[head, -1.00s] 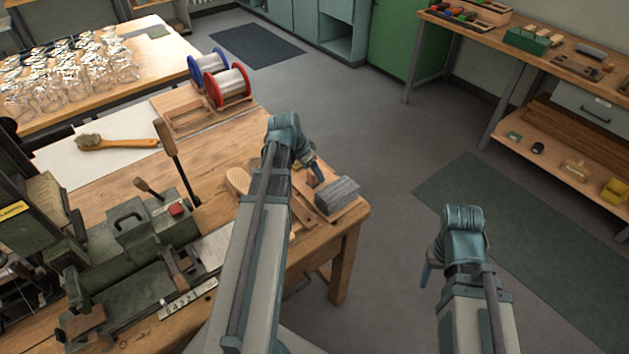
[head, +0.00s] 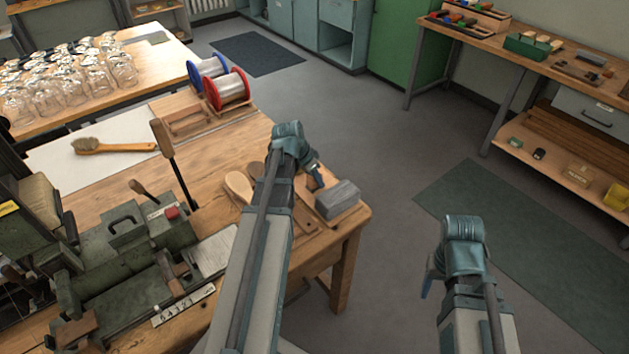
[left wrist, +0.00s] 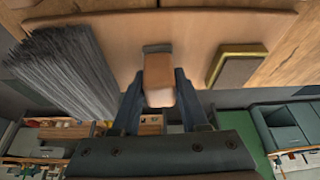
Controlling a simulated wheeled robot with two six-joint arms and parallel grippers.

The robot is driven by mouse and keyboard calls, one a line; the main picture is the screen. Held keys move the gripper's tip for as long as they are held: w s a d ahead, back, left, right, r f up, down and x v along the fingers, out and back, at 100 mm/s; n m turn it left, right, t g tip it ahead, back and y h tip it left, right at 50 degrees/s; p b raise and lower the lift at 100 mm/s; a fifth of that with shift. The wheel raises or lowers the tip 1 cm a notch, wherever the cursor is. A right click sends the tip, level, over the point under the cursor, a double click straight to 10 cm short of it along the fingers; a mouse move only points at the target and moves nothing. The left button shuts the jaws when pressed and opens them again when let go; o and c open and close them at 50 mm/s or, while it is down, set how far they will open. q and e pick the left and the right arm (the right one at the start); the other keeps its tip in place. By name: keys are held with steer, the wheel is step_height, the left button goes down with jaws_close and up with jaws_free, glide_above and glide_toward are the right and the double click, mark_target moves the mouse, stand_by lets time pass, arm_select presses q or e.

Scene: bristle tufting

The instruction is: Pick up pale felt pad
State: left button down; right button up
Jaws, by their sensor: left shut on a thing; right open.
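The pale felt pad (left wrist: 159,82) shows in the left wrist view as a small pinkish-tan block with a grey strip at its far end. My left gripper (left wrist: 160,98) is shut on it, one finger on each side, over a wooden board. Whether the pad touches the board is unclear. In the head view my left gripper (head: 316,179) is low over the bench's right corner, and the pad between its fingers is mostly hidden. My right gripper (head: 428,284) is open and empty, well away from the bench over the floor.
A grey bristle block (head: 338,196) lies right beside my left gripper; its bristles also show in the left wrist view (left wrist: 62,72). A dark pad with a yellow edge (left wrist: 236,66) lies on the other side. A green machine (head: 130,240) stands at left.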

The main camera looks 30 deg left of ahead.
arm_select(q)
steer(key=shift+r, duration=0.1)
step_height(320, 180, up, 10)
steer(key=p, duration=1)
steer(key=c, duration=1)
jaws_free()
steer(key=shift+c, duration=0.2)
jaws_close()
